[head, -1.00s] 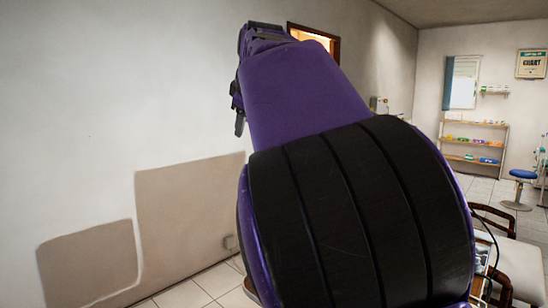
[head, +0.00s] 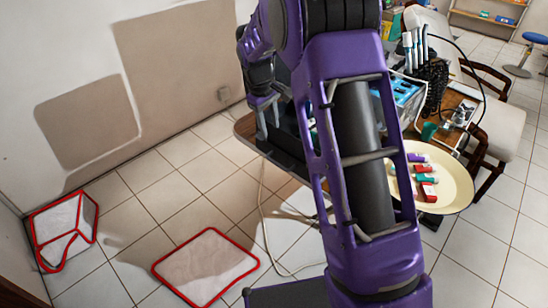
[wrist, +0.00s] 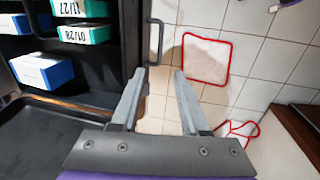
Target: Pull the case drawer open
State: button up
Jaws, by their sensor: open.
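The black case (wrist: 100,65) fills the left of the wrist view, with white, blue and green boxes in it. A grey bar handle (wrist: 155,42) stands out from its side. My gripper (wrist: 158,75) is open and empty, with its two fingers apart. The handle lies just beyond the fingertips, slightly nearer the left finger; I cannot tell the exact gap. In the head view my gripper (head: 268,118) hangs beside the dark case (head: 290,128), which my arm mostly hides. I cannot make out the drawer's edges, and no opening shows.
A cream round tray (head: 455,190) with small coloured items stands right of my arm. A wooden table (head: 245,128) carries the equipment. A cable (head: 262,215) hangs down.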

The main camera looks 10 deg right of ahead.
aim_at(276, 162)
jog(key=f, duration=0.5)
jog(key=w+d+f+b, duration=0.1)
jog(key=f, duration=0.4)
jog(key=d+f, duration=0.1)
jog(key=f, duration=0.4)
jog(key=shift+w+d, duration=0.1)
jog(key=shift+w, duration=0.25)
jog(key=shift+c, duration=0.2)
grip_shut()
dwell(0.4)
